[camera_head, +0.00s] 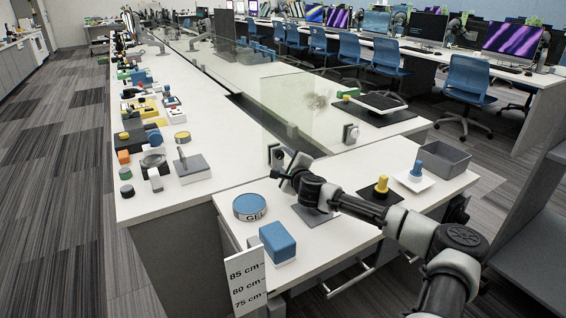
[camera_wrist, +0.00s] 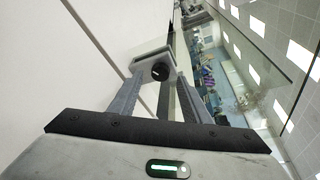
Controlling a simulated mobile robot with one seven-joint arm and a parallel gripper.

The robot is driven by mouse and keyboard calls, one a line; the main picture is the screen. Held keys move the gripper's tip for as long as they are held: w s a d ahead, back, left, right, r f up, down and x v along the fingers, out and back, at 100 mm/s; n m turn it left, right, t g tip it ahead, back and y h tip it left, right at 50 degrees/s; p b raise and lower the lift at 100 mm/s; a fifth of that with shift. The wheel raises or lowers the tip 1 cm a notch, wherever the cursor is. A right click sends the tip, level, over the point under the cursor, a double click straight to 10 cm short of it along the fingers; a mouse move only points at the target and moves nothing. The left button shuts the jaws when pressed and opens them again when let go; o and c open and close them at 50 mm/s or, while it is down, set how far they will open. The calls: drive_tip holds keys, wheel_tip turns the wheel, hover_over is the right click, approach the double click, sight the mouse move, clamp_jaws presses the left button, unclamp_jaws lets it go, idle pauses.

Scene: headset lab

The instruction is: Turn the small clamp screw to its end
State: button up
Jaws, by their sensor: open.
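The clamp screw shows in the wrist view as a small round black knob (camera_wrist: 160,72) with a light mark on its face. It sits on a grey clamp bracket (camera_wrist: 143,65) at the edge of the glass panel. My gripper (camera_wrist: 159,88) is open, with one finger on either side of the knob in the picture. I cannot tell whether either finger touches it. In the head view my gripper (camera_head: 281,172) is at the near end of the glass panel (camera_head: 300,105), beside a clamp, and hides part of it.
A second clamp (camera_head: 350,134) stands farther right. On the near table are a blue-topped round tin (camera_head: 250,207), a blue block (camera_head: 277,241), a yellow knob (camera_head: 381,186), a blue knob (camera_head: 417,169) and a grey bin (camera_head: 441,160). The left bench holds many small items.

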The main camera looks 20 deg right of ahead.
sight(280, 155)
drive_tip(key=shift+x, duration=1.1)
drive_tip(key=shift+r, duration=0.1)
drive_tip(key=c, duration=1)
drive_tip(key=shift+c, duration=0.2)
drive_tip(key=shift+d+r+m+p, duration=0.1)
drive_tip(key=shift+r+m+p, duration=0.05)
drive_tip(key=shift+m+p, duration=0.5)
drive_tip(key=shift+d+m+g+y+p, duration=0.15)
drive_tip(key=shift+m+g+y+p, duration=0.35)
drive_tip(key=shift+m+y+p, duration=0.9)
drive_tip(key=shift+m+h, duration=0.3)
drive_tip(key=shift+m, duration=0.15)
